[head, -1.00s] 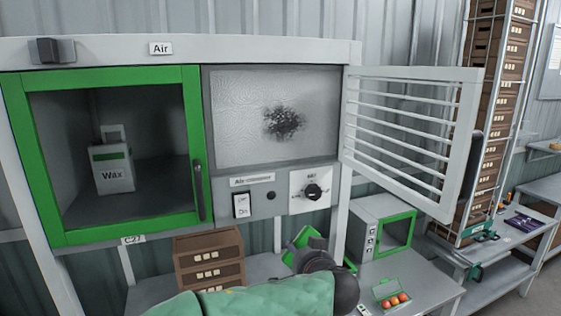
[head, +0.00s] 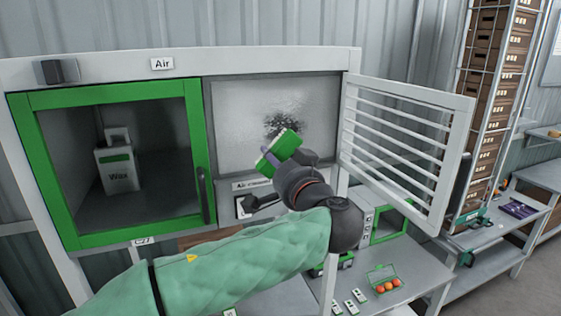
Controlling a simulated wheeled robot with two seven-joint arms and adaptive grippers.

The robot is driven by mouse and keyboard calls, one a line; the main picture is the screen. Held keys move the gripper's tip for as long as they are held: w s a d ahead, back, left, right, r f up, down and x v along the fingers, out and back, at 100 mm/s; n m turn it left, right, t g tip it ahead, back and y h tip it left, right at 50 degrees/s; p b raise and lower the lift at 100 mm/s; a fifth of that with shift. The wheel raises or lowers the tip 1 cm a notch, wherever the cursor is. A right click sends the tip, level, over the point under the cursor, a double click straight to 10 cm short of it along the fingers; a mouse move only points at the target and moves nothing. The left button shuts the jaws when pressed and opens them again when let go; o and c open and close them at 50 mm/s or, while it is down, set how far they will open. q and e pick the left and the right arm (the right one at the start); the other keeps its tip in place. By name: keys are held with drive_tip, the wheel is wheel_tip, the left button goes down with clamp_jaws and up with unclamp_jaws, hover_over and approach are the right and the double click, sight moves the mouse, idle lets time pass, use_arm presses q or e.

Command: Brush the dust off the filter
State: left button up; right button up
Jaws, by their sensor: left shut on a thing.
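The filter (head: 235,115) is a pale grey, textured panel set in the air cleaner's recess, right of the green-framed door. My left gripper (head: 277,156) is shut on a green and white thing, seemingly the brush (head: 286,143), tilted just in front of the filter's lower part. I cannot tell whether the brush touches the filter. My right gripper is not in view.
The white slatted cover (head: 405,140) stands swung open at the right. A wax container (head: 120,170) sits behind the green-framed door (head: 50,165). Below are a small green-doored box (head: 390,225) and an open carton of tomatoes (head: 385,282) on the bench.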

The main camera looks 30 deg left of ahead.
use_arm(q)
drive_tip(key=shift+p+x, duration=0.85)
drive_tip(key=shift+x, duration=1.45)
drive_tip(key=shift+b+x, duration=0.45)
drive_tip(key=shift+x, duration=0.65)
